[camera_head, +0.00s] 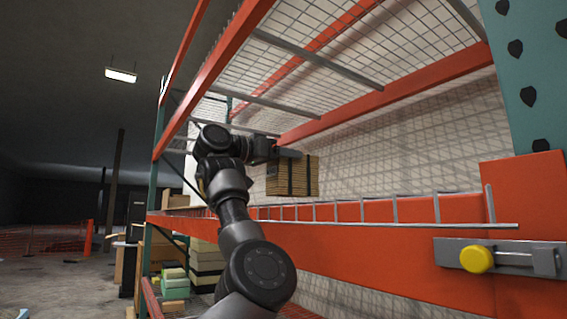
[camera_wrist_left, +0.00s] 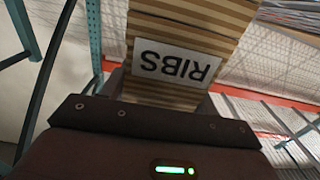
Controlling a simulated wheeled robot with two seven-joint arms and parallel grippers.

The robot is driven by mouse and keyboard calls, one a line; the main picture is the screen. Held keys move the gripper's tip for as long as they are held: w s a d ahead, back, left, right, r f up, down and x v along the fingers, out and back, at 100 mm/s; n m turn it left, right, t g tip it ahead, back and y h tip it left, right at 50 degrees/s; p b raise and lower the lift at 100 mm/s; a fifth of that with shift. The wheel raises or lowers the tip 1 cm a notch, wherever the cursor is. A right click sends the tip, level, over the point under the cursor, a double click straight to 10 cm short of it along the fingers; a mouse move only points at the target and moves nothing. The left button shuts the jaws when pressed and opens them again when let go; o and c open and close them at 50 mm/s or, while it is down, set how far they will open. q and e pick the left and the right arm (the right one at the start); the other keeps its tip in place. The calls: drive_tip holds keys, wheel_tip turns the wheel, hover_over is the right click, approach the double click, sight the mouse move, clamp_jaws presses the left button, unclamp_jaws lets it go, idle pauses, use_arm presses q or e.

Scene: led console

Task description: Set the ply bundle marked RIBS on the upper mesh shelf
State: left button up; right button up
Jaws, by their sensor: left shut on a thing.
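The ply bundle (camera_head: 300,178) is a tan stack of layered sheets with dark straps. In the left wrist view the bundle (camera_wrist_left: 190,22) carries a white label (camera_wrist_left: 177,64) reading RIBS, upside down. My left gripper (camera_head: 286,156) is shut on the bundle and holds it inside the rack bay. The bundle is between the mesh deck overhead (camera_head: 335,45) and the lower orange beam (camera_head: 350,240). I cannot tell whether its underside touches anything. My right gripper is in neither view.
Orange beams and a teal upright (camera_head: 535,70) frame the bay. A grey bracket with a yellow knob (camera_head: 478,259) is on the front beam at right. Boxes (camera_head: 207,265) are stacked under the lower level. The bay right of the bundle looks clear.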

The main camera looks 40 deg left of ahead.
use_arm(q)
drive_tip(key=shift+w+d+f, duration=0.1)
drive_tip(key=shift+f, duration=0.75)
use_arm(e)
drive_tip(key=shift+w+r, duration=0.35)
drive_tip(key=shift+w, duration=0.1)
use_arm(q)
drive_tip(key=shift+f, duration=0.15)
drive_tip(key=o, duration=0.9)
drive_tip(key=shift+f, duration=0.1)
drive_tip(key=o, duration=0.5)
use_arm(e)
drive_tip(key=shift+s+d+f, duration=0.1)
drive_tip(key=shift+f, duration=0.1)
